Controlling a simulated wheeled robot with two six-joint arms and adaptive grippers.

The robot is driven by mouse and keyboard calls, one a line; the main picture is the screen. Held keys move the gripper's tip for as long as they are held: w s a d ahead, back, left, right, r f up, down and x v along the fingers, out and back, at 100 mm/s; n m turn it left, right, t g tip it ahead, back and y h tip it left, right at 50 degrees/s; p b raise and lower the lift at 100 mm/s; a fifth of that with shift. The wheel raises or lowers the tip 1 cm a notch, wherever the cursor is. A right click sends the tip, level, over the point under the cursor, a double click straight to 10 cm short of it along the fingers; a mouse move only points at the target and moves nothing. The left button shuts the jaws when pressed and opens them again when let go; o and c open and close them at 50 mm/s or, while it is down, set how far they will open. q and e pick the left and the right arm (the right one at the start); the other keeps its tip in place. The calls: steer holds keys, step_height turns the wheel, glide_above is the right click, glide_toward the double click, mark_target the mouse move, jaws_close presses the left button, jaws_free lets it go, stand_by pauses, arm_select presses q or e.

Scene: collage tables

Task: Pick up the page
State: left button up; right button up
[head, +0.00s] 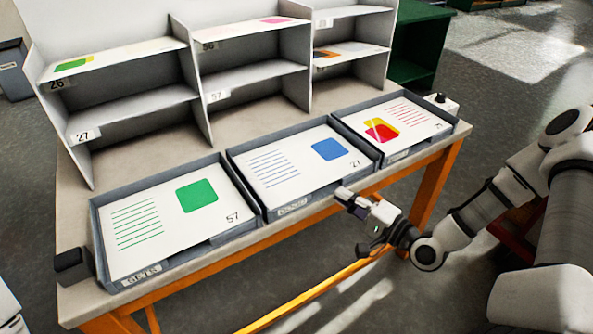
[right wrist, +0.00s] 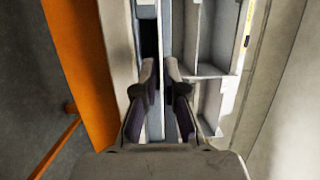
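Three white printed pages lie flat in grey trays on the table in the head view. The left page (head: 162,225) has a green square and the number 57. The middle page (head: 293,163) has a blue shape and 27. The right page (head: 398,120) has a red and yellow shape; its number is too small to read surely. My right gripper (head: 349,197) is at the front edge of the middle tray (head: 304,206), near its right corner. My left gripper is out of view.
A grey shelf rack (head: 200,85) with numbered labels stands behind the trays; some compartments hold pages. A dark box (head: 73,265) is at the table's left front corner and a small white box (head: 441,102) at its right. Open floor lies in front.

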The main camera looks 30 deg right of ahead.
mark_target(318, 183)
steer(key=b+x, duration=0.1)
steer(key=x, duration=0.2)
steer(key=shift+w+a+f, duration=0.1)
steer(key=shift+w+a, duration=0.05)
steer(key=shift+a, duration=0.1)
steer(key=b+x, duration=0.1)
steer(key=x, duration=0.3)
steer(key=shift+a, duration=0.15)
jaws_close()
